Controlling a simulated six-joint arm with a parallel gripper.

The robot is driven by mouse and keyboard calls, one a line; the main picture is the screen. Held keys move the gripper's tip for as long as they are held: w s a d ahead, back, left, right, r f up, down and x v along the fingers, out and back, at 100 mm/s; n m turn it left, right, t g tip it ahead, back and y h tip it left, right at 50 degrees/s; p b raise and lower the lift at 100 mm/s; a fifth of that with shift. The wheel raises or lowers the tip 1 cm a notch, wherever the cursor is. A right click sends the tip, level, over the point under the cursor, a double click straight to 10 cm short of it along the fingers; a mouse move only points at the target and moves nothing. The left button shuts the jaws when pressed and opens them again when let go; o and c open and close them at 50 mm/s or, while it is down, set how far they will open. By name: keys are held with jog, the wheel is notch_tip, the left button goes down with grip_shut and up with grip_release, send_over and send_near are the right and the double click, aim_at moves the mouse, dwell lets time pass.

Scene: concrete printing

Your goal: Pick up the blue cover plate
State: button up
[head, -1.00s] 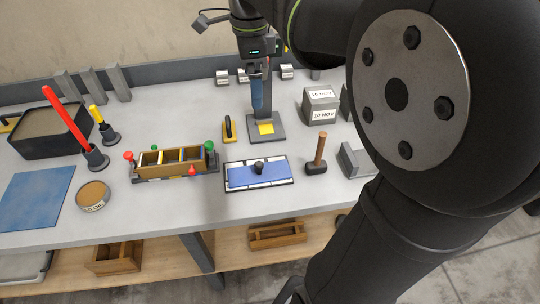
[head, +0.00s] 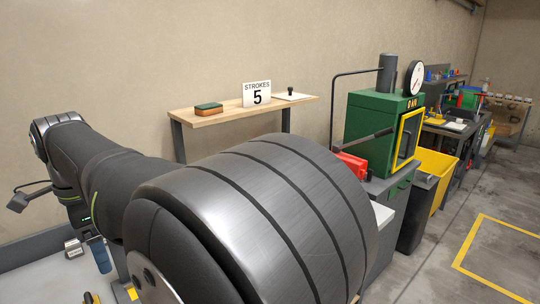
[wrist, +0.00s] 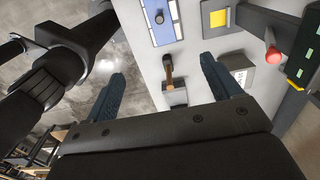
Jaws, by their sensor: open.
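The blue cover plate (wrist: 149,26), with a dark knob (wrist: 159,17), lies on the grey table at the top of the wrist view, cut off by the picture edge. My gripper (wrist: 162,66) is open; its two dark blue fingers stand wide apart with nothing between them in its grip. The plate lies beyond the fingertips, apart from them. In the head view, part of my gripper (head: 100,256) shows at lower left; the blue plate is out of view there.
A stand with a yellow square (wrist: 217,18) and a labelled grey cube (wrist: 240,76) are to the right.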

jog(key=c, duration=0.6)
notch_tip(320, 180, down, 25)
jog(key=n+h, duration=0.1)
jog(key=n, duration=2.6)
jog(key=shift+s+a+f+h, duration=0.1)
jog(key=shift+s+h, duration=0.05)
jog(key=shift+h, duration=0.25)
jog(key=shift+w+d+f, duration=0.1)
jog(key=shift+d+f, duration=0.05)
jog(key=shift+f, duration=1.15)
jog(key=shift+w+d+f, duration=0.1)
jog(key=shift+d+f, duration=0.05)
jog(key=shift+f, duration=1.15)
